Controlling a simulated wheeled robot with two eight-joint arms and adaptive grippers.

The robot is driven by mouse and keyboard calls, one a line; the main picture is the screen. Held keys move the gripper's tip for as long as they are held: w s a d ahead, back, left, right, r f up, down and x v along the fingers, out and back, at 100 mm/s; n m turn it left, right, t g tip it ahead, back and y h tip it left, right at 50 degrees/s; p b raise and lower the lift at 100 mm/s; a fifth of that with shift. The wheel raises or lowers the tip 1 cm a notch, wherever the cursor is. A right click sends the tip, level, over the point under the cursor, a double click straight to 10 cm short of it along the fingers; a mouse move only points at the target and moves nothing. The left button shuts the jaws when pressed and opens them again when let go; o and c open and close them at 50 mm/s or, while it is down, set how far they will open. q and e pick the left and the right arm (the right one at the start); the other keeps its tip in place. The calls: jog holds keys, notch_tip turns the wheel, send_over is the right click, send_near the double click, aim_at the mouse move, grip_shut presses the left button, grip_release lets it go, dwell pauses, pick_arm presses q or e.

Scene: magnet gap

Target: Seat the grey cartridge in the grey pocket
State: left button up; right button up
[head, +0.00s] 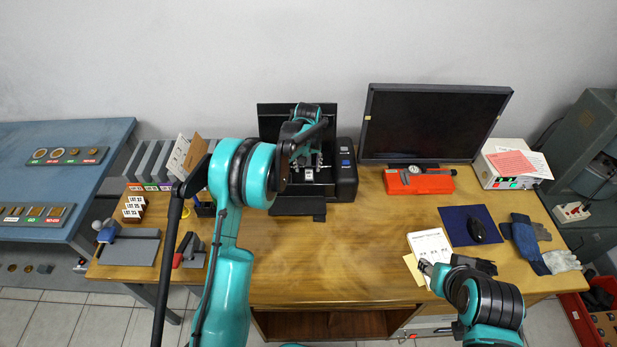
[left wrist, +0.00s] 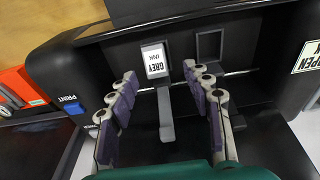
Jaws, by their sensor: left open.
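The black printer (head: 346,172) stands open at the back of the desk. In the left wrist view, a block with a white GREY INK label (left wrist: 156,60) sits inside it, apparently the grey cartridge. A grey tab (left wrist: 166,115) extends from it toward the camera. To its right is an empty dark square frame (left wrist: 209,45); I cannot tell which pocket is the grey one. My left gripper (head: 307,166) reaches into the printer, its open fingers (left wrist: 166,98) on either side of the tab, apparently not touching it. My right gripper (head: 428,267) hovers over the desk's front right; its jaws are unclear.
A monitor (head: 432,124) and a red device (head: 420,183) stand right of the printer. Grey binders (head: 150,160) stand to its left. A notepad (head: 430,246) lies beside my right gripper, with a mouse mat (head: 463,220) beyond. The desk's middle is clear.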

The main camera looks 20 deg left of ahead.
aim_at(309, 171)
pick_arm(q)
jog(key=f, duration=0.2)
jog(key=w+f+b, duration=0.1)
jog(key=f, duration=0.1)
jog(key=shift+d+f, duration=0.1)
jog(key=shift+f, duration=0.3)
jog(key=shift+r, duration=0.1)
jog(key=shift+c, duration=0.9)
grip_shut()
